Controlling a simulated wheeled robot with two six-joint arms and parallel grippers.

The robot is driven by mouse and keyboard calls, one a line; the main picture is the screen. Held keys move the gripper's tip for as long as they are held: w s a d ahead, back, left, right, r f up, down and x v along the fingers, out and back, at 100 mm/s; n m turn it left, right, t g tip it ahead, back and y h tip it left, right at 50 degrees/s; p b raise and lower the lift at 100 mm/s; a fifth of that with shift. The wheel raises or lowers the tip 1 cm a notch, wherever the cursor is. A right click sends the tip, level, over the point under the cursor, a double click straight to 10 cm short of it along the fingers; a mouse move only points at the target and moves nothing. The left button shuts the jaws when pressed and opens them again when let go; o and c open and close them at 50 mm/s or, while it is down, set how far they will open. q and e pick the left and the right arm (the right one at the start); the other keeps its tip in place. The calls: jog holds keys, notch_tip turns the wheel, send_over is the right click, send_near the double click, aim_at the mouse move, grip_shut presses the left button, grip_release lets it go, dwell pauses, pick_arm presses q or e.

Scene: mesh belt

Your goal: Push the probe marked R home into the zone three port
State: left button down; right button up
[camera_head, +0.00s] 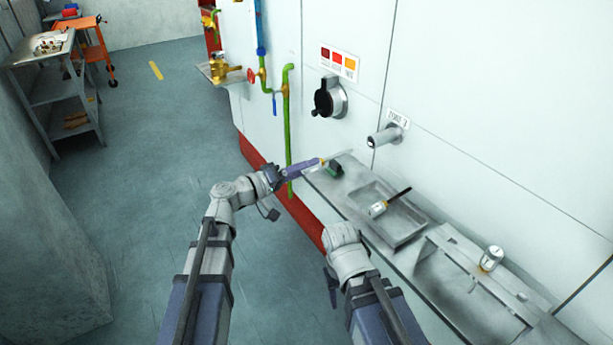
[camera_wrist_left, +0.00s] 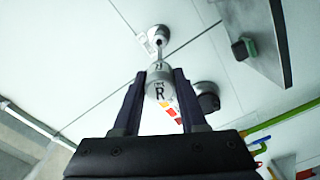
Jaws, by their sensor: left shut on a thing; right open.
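My left gripper (camera_head: 318,162) is shut on the probe marked R. In the left wrist view the probe (camera_wrist_left: 158,88) is a pale cylinder with a black R, gripped between the two dark fingers. Its narrow end points up the picture, in line with the zone three port (camera_wrist_left: 158,36). In the head view the port (camera_head: 384,137) is a grey tube sticking out of the white wall under a label. The gripper is left of the port and lower in the picture, with a gap between them. My right gripper (camera_head: 331,285) is low beside its wrist, open, its jaws mostly hidden.
A grey shelf (camera_head: 320,183) runs along the wall with a dark green block (camera_head: 334,170) on it. A tray (camera_head: 415,238) holds another probe (camera_head: 378,208). A white-topped cylinder (camera_head: 490,258) stands in a rack. A black round fitting (camera_head: 326,98) and a green pipe (camera_head: 288,130) are on the wall.

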aim_at(324, 160)
pick_arm(q)
jog(key=shift+s+a, duration=0.1)
jog(key=shift+a, duration=0.05)
dwell(0.4)
jog(key=shift+x, duration=2.9)
jog(key=x, duration=1.1)
dwell(2.9)
jog(key=shift+c, duration=1.8)
grip_release()
